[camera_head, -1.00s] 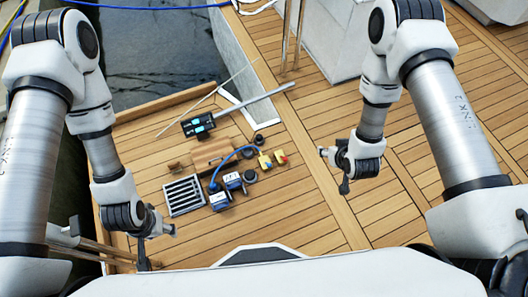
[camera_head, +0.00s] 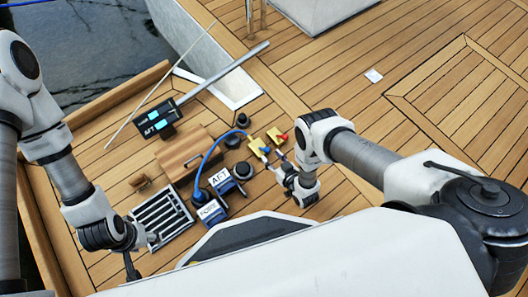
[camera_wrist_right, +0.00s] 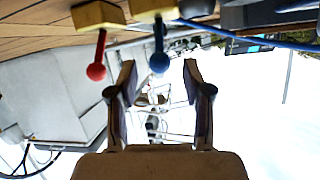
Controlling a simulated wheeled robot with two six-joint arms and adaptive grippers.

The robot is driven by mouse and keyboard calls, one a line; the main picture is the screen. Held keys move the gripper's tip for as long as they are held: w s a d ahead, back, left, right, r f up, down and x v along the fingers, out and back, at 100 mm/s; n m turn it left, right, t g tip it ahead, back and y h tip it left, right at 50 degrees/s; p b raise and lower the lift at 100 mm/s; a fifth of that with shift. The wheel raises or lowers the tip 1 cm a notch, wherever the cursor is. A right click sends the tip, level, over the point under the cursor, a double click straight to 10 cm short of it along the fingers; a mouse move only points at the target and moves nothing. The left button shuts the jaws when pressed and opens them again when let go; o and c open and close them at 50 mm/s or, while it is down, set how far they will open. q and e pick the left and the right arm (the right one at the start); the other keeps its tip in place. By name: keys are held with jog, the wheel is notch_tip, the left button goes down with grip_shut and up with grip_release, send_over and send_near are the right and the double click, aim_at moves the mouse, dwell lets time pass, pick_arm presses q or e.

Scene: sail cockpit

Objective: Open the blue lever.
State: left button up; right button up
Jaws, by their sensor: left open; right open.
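The blue lever (camera_wrist_right: 159,50) sticks out of a yellow valve body (camera_wrist_right: 150,6) in the right wrist view, its round knob near the space between my fingers. In the head view its yellow body (camera_head: 257,146) stands on the deck, with the lever small beside my right gripper. A second yellow body carries a red lever (camera_wrist_right: 97,62), left of the blue one in the wrist view. My right gripper (camera_wrist_right: 160,75) is open and empty, close to the blue lever; contact cannot be told. My left gripper (camera_head: 140,252) is low at left, near a grate.
A blue hose (camera_head: 205,158) runs to two blue boxes (camera_head: 224,184) labelled AFT and FORE. A slotted grate (camera_head: 162,215), a wooden box (camera_head: 185,152), dark round pieces (camera_head: 237,140) and a black device with a pole (camera_head: 157,119) lie around. Deck at right is mostly clear.

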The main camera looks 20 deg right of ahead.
aim_at(265, 149)
jog(key=b+x, duration=0.2)
jog(key=x, duration=0.3)
jog(key=shift+f, duration=0.15)
jog(key=shift+w+a, duration=0.15)
jog(key=shift+w, duration=0.25)
grip_shut()
jog(key=shift+w, duration=0.1)
